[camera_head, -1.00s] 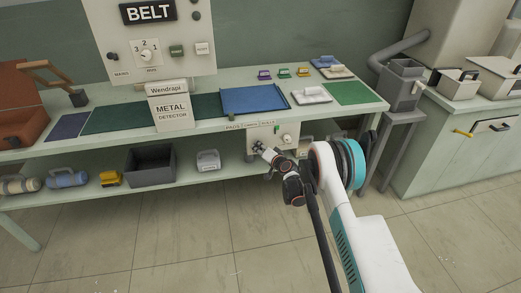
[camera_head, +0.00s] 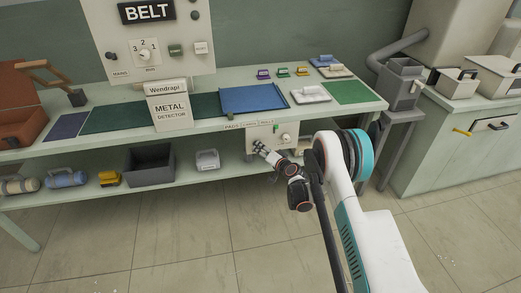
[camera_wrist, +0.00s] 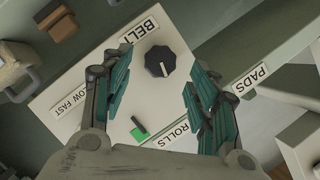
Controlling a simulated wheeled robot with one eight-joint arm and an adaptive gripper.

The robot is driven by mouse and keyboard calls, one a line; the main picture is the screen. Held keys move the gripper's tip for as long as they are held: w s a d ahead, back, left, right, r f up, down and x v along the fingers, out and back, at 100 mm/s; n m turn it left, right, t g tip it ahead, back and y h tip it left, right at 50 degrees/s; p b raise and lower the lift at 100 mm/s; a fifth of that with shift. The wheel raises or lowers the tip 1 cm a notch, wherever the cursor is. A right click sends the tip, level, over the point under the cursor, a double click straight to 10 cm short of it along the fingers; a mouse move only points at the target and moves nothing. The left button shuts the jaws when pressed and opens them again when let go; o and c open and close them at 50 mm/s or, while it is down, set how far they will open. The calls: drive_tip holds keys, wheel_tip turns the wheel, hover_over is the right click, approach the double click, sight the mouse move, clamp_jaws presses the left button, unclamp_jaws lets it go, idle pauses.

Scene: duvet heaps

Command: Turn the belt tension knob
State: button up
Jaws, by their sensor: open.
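A pale control panel (camera_head: 262,133) hangs under the table's front edge. In the wrist view, a dark faceted knob (camera_wrist: 160,61) with a light pointer line sits on this panel (camera_wrist: 75,118), beside a BELT label (camera_wrist: 139,30). My gripper (camera_wrist: 157,74) is open, its teal-padded fingers on either side of the knob in this view. I cannot tell whether they touch it. In the head view, my gripper (camera_head: 259,146) is at the panel's left part and hides the knob there.
PADS (camera_wrist: 251,80) and ROLLS (camera_wrist: 172,135) labels and a green switch (camera_wrist: 138,133) are on or beside the panel. A pale knob (camera_head: 285,137) sits to the gripper's right. A grey bin (camera_head: 150,165) stands on the lower shelf. An upright BELT board (camera_head: 185,60) stands above.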

drive_tip(key=v, duration=0.8)
drive_tip(key=shift+d, duration=0.1)
